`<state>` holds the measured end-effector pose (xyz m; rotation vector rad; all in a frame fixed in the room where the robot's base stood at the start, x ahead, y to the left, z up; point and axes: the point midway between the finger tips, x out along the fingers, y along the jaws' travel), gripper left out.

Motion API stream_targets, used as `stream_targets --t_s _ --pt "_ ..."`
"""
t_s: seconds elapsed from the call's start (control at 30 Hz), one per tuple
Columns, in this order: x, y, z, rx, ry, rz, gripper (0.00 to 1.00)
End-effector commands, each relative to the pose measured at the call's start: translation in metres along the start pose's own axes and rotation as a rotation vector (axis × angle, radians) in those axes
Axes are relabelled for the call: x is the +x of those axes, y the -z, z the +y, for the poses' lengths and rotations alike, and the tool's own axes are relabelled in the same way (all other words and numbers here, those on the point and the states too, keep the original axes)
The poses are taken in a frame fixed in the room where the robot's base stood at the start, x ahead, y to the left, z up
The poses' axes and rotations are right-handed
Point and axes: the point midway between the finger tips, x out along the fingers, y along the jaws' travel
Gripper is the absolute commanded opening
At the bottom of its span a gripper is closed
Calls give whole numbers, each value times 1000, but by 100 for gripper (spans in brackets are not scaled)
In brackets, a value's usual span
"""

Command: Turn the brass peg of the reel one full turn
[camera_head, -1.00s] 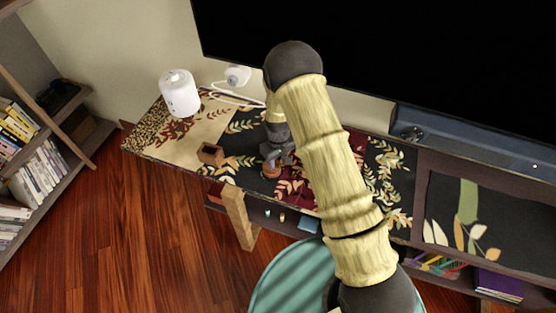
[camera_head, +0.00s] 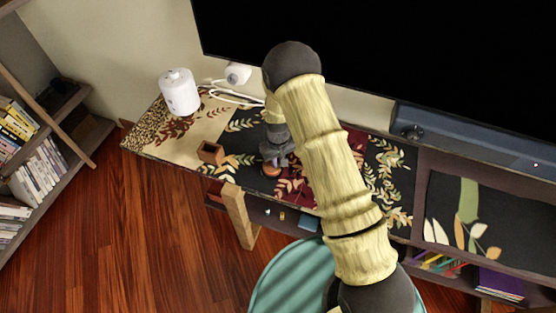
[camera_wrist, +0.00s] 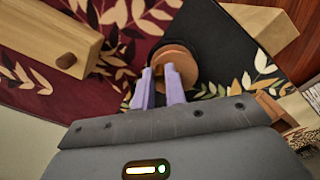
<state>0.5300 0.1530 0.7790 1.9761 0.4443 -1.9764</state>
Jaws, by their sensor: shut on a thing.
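The reel (camera_head: 271,171) is a small round orange-brown piece on the dark part of the patterned runner, near the table's front edge. In the wrist view the reel (camera_wrist: 181,62) lies just past my fingertips as a round wooden disc. My gripper (camera_head: 274,158) is right over it, pointing down. In the wrist view my gripper (camera_wrist: 160,74) has two pale purple fingers with a narrow gap, shut at the near side of the reel. The brass peg is not clearly visible; the fingertips hide the place where they grip.
A small open wooden box (camera_head: 210,152) stands left of the reel. A white cylinder (camera_head: 179,92) and a white corded device (camera_head: 238,74) stand at the back left. In the wrist view a wooden block (camera_wrist: 45,38) with a round knob lies at left. My arm covers the middle.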

Motion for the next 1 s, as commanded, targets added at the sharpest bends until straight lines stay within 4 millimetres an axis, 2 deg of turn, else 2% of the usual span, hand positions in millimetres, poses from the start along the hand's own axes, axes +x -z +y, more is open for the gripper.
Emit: stream_targets --t_s 0.13,0.4,0.43,0.53,0.83,1.0 --pt "0 -1 -1 64 0 -1 0" --pt "0 -1 -1 72 0 -1 0" --pt "0 -1 -1 72 0 -1 15" --pt "0 -1 -1 71 0 0 34" --pt "-1 -1 -1 71 0 0 35" --pt "-10 0 -1 71 0 1 35"
